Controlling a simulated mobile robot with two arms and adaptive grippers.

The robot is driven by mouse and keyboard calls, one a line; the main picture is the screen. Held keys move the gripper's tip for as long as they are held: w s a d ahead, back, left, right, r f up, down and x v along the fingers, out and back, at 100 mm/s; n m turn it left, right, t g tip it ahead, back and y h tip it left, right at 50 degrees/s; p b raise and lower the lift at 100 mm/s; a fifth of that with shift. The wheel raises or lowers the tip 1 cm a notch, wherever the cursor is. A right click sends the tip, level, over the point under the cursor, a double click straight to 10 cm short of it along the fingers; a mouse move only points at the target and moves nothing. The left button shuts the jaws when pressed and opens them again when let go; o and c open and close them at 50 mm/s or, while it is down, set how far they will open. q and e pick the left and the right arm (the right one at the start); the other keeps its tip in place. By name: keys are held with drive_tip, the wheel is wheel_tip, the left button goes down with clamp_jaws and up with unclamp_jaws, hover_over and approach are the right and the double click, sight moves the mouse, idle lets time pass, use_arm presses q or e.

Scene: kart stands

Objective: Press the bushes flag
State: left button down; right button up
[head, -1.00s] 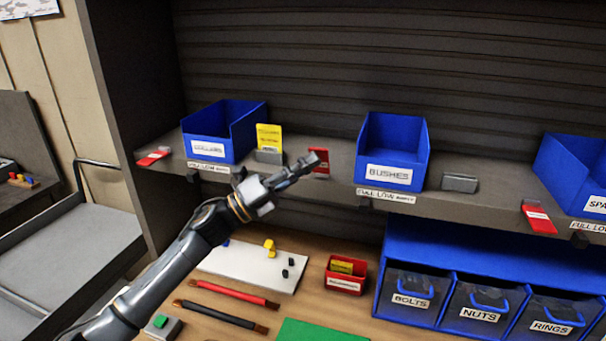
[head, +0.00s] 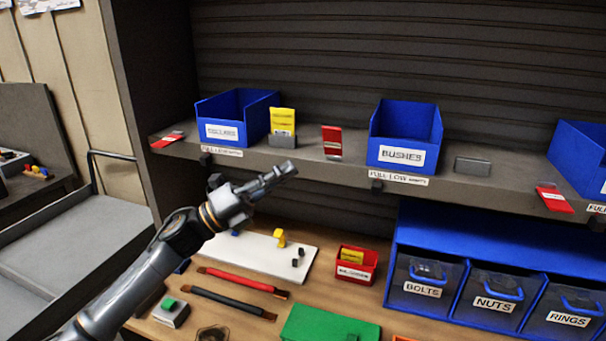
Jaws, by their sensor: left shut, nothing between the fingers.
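The bushes bin (head: 405,137) is an open blue box labelled BUSHES on the shelf. A red flag (head: 332,142) with a pale lower part stands upright just left of it, near the shelf's front edge. I take this to be the bushes flag. My left gripper (head: 291,168) is shut and empty, pointing right and up. In the picture it is left of and below the red flag, overlapping the shelf's front edge, with a visible gap to the flag. My right gripper is out of view.
Another blue bin (head: 238,120) stands left, with a yellow card (head: 283,121) beside it. Red flags lie low at the left (head: 168,139) and right (head: 555,199). A grey block (head: 472,166) sits right of the bushes bin. Below are a red box (head: 355,265) and labelled drawers (head: 425,280).

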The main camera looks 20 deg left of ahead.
use_arm(q)
drive_tip(key=s, duration=0.1)
drive_tip(key=s+a, duration=0.1)
drive_tip(key=s+a+b, duration=0.1)
drive_tip(key=shift+a+f, duration=0.25)
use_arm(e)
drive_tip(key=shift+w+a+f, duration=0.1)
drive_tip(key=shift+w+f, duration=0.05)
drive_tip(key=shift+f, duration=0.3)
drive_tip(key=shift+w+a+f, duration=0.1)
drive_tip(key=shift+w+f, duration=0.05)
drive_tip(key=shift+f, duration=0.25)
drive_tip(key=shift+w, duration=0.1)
